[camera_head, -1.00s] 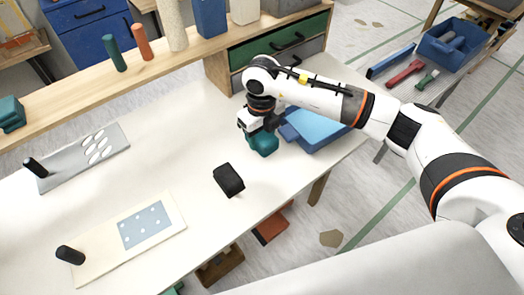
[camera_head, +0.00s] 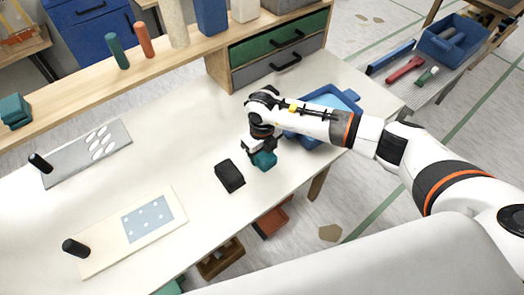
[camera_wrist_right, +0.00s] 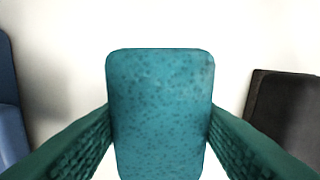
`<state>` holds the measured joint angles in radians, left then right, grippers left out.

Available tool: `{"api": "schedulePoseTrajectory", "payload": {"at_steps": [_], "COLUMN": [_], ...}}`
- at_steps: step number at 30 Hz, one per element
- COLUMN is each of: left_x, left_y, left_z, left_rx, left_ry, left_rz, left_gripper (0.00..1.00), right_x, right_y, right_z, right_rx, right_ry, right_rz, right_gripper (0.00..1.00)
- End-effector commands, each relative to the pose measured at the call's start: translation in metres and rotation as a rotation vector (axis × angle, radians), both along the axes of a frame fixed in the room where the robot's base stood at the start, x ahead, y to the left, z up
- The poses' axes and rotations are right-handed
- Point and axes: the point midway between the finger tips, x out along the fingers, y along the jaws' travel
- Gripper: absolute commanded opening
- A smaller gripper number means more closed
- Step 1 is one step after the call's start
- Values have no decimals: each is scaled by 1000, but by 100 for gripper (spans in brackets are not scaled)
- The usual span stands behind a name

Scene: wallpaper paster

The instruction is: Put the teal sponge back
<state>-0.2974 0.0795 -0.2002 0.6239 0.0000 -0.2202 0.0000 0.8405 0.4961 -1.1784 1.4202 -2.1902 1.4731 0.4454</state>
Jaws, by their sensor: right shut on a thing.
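The teal sponge (camera_head: 264,159) is in my right gripper (camera_head: 262,151), just right of a black block (camera_head: 229,175) over the white table. In the right wrist view the sponge (camera_wrist_right: 160,110) fills the middle, upright between the two dark green ribbed fingers, which close on its sides. I cannot tell whether its lower end touches the table. The blue tray (camera_head: 352,97) with light blue liquid or lining is behind and right of the gripper, partly hidden by my right arm. My left gripper is not in view.
A wooden shelf (camera_head: 85,88) along the back carries a teal block-like stack (camera_head: 15,110), a green and an orange cylinder, and other items. A grey plate (camera_head: 75,160) and a cream board (camera_head: 105,250) lie on the left. The table's middle (camera_head: 165,150) is clear.

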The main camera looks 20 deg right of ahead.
Motion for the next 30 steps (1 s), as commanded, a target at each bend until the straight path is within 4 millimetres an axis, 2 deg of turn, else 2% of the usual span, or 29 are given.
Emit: {"api": "schedulePoseTrajectory", "payload": {"at_steps": [13, 14, 17, 26, 30], "left_x": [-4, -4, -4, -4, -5], "left_y": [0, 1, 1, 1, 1], "left_z": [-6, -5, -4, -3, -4], "left_rx": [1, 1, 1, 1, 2], "left_ry": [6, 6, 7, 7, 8], "left_rz": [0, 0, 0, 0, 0], "left_gripper": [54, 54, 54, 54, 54], "right_x": [0, 0, 0, 0, 1], "right_y": [0, 0, 0, 0, 0], "right_z": [-8, -7, -6, -6, 1], "right_rx": [0, 0, 0, 0, 0], "right_ry": [-1, -1, 0, 0, -3], "right_rz": [1, 1, 1, 1, 1], "right_gripper": [27, 53, 70, 72, 72]}}
